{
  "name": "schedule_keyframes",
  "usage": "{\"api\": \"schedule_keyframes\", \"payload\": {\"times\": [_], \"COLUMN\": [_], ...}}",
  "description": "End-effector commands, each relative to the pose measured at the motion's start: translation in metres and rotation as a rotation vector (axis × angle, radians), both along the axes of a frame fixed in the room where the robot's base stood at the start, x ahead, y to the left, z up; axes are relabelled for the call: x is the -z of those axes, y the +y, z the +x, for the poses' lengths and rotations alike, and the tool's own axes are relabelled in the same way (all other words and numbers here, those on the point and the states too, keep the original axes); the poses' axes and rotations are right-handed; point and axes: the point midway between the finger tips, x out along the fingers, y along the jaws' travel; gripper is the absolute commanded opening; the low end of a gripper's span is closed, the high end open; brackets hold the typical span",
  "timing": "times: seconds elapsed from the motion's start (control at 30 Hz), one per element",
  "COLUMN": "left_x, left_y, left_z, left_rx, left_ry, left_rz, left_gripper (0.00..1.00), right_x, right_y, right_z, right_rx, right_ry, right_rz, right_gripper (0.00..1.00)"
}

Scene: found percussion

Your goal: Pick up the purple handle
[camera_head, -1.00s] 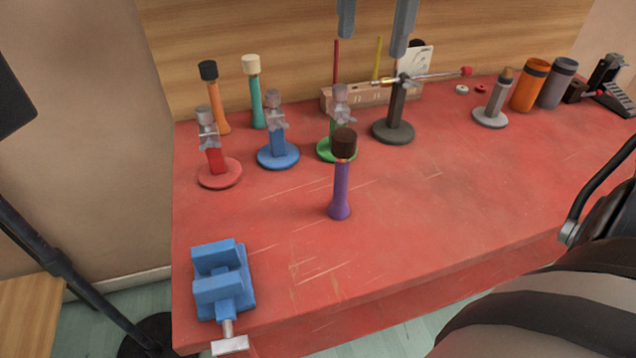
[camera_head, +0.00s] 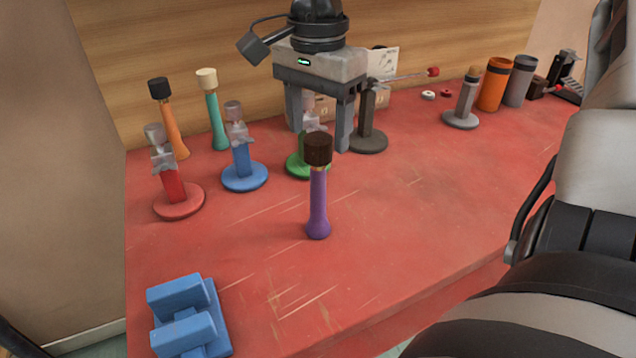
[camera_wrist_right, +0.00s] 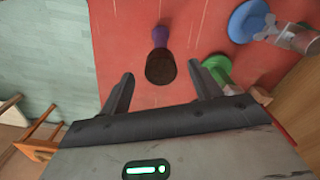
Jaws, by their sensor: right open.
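The purple handle (camera_head: 318,205) stands upright on the red table, with a dark brown block-like head (camera_head: 318,148) on top. In the right wrist view the handle (camera_wrist_right: 160,36) shows beyond its brown head (camera_wrist_right: 160,68), seen from above. My right gripper (camera_head: 318,138) is open, its fingers pointing down behind the handle in the head view. In the right wrist view its two fingers (camera_wrist_right: 164,84) are spread, with the brown head in line with the gap. The gripper looks empty. My left gripper is not in view.
A green stand (camera_head: 300,165) is close behind the handle, partly hidden by my gripper. Blue (camera_head: 245,178) and red (camera_head: 178,203) stands are left of it. A dark stand (camera_head: 368,140) is behind right. A blue vise (camera_head: 188,315) sits at the front left. The table front right is clear.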

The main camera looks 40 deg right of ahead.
Motion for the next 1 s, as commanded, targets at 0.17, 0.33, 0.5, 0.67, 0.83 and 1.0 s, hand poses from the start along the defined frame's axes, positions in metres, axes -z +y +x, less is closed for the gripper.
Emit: {"api": "schedule_keyframes", "payload": {"times": [0.17, 0.33, 0.5, 0.67, 0.83, 1.0], "left_x": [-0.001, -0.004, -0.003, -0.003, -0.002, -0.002], "left_y": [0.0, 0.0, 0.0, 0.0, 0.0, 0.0], "left_z": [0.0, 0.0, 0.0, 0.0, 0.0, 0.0], "left_rx": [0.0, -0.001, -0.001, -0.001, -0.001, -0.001], "left_ry": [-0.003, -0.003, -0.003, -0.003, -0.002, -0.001], "left_rz": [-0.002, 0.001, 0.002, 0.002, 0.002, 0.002], "left_gripper": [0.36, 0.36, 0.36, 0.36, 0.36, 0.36], "right_x": [0.012, 0.035, 0.056, 0.06, 0.06, 0.06], "right_y": [0.0, 0.0, -0.001, -0.001, -0.001, -0.001], "right_z": [0.0, -0.001, 0.0, 0.0, 0.0, 0.0], "right_rx": [0.001, 0.0, 0.001, 0.001, 0.001, 0.001], "right_ry": [0.002, 0.004, 0.002, -0.001, -0.001, -0.001], "right_rz": [0.001, 0.002, 0.001, 0.001, 0.001, 0.001], "right_gripper": [0.63, 0.63, 0.63, 0.63, 0.49, 0.02]}}
